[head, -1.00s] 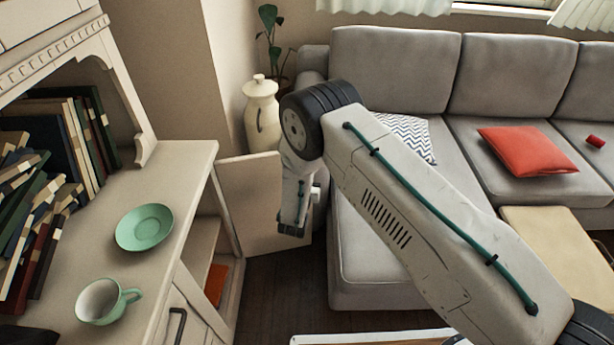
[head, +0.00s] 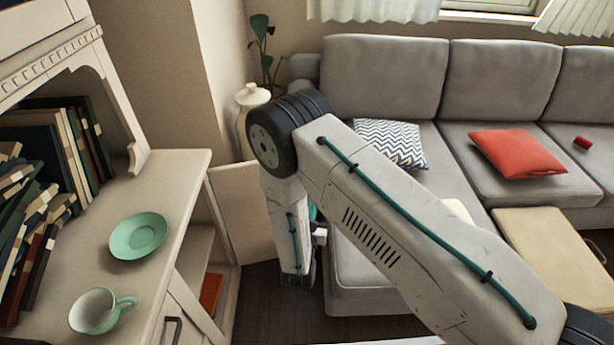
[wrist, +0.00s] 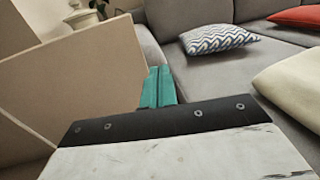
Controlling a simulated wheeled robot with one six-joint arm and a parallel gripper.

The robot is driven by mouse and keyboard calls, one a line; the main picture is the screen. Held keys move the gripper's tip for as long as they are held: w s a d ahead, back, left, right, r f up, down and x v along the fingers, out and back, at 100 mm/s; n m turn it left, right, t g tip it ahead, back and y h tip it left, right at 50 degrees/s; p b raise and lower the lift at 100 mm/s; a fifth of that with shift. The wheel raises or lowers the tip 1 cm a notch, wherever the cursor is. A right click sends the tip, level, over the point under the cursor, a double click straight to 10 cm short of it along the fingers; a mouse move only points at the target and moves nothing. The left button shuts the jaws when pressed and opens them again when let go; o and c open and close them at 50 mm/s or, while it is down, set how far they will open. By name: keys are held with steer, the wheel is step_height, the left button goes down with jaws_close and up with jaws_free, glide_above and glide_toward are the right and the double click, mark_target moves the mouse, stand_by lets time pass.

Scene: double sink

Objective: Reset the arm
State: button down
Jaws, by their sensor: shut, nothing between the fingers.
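My gripper (wrist: 158,88) shows at the middle of the wrist view as two teal fingers close together. It is shut and holds nothing. It points past the open cabinet door (wrist: 75,85) towards the gap beside the grey sofa (wrist: 190,75). In the head view my arm reaches from the lower right to a dark joint at centre left, then bends down. Only a bit of teal (head: 313,211) shows there beside the lower link, and the rest of the gripper is hidden.
The cabinet (head: 185,190) stands at the left with a green saucer (head: 138,236), a green cup (head: 97,310) and several books (head: 45,170). Its door (head: 240,200) stands open, close to my lower link. A lidded urn (head: 250,95) is behind.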

steer(key=s+d+r+m+g+h, duration=0.6)
steer(key=d+r+m+g, duration=0.2)
steer(key=d+r, duration=0.15)
steer(key=s+d+r+m+g+h, duration=0.5)
steer(key=d+r+m+g, duration=0.25)
steer(key=d+r, duration=0.2)
steer(key=s+d+r+m+y, duration=0.3)
steer(key=s+r+m+y, duration=1.2)
steer(key=s+r, duration=0.8)
steer(key=m, duration=0.3)
steer(key=shift+d+g, duration=0.15)
steer(key=shift+g, duration=0.2)
